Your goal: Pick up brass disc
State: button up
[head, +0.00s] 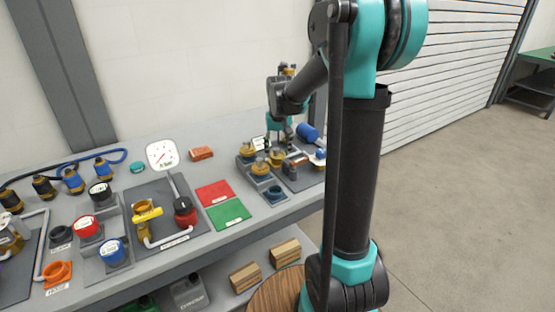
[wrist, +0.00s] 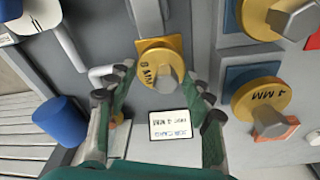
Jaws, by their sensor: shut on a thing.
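A brass disc marked 8 MM (wrist: 150,55), with a grey hex piece on it, lies between my fingertips in the wrist view. My gripper (wrist: 163,76) is shut on it, though a small gap seems to show at the sides. In the head view my gripper (head: 281,146) reaches down at the far right of the bench, over the brass disc (head: 277,158). Another brass disc marked 4 MM (wrist: 257,112) sits on a blue base at the right of the wrist view. A third brass disc (wrist: 259,22) is at the top right, partly cut off.
A white job card (wrist: 169,124) shows between my fingers. A blue cylinder (wrist: 61,118) lies to the left in the wrist view. A gauge (head: 162,155), red mat (head: 214,193) and green mat (head: 229,213) are farther left on the bench.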

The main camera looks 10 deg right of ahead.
jog(key=c, duration=0.4)
jog(key=shift+o, duration=0.2)
notch_tip(320, 180, up, 20)
dwell(0.4)
